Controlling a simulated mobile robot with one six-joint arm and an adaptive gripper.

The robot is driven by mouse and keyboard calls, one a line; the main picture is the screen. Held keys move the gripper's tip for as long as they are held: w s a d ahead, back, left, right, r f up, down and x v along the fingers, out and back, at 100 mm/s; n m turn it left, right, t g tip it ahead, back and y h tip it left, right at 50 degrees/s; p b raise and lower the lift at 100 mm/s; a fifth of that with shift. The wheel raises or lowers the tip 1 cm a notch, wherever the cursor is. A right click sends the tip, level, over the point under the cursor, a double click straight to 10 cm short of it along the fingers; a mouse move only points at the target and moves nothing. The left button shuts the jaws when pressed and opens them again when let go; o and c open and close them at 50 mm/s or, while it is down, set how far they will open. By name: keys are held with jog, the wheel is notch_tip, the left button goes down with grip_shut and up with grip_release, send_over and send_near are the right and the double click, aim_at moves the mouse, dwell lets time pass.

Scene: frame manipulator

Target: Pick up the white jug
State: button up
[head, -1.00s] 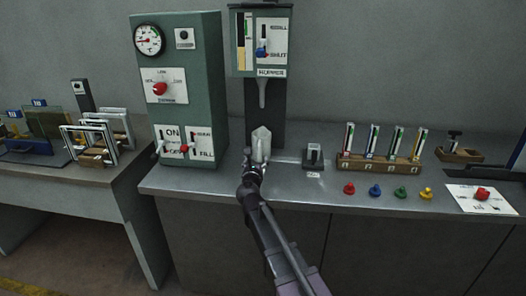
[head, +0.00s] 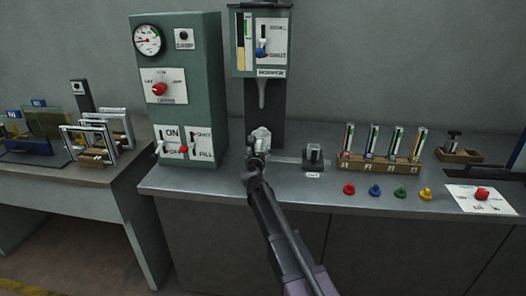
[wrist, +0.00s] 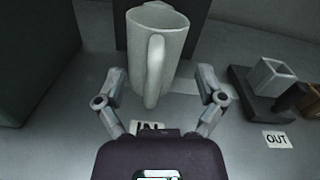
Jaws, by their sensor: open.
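The white jug (wrist: 172,50) stands upright on the counter in the wrist view, its handle facing my gripper. In the head view the jug (head: 261,135) is under the dispenser nozzle, partly hidden behind my gripper. My gripper (wrist: 165,82) is open, with one finger on each side of the jug's lower handle area. I cannot tell whether the fingers touch the jug. In the head view my gripper (head: 256,158) is just in front of the jug.
A green control box (head: 190,90) stands left of the jug, and the dispenser (head: 260,45) hangs above it. A rack of vials (head: 380,162) and several coloured knobs are farther right.

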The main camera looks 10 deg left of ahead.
jog(key=shift+w, duration=0.1)
jog(key=shift+w+a+r, duration=0.1)
jog(key=shift+w+a, duration=0.05)
jog(key=shift+w, duration=2.4)
grip_shut()
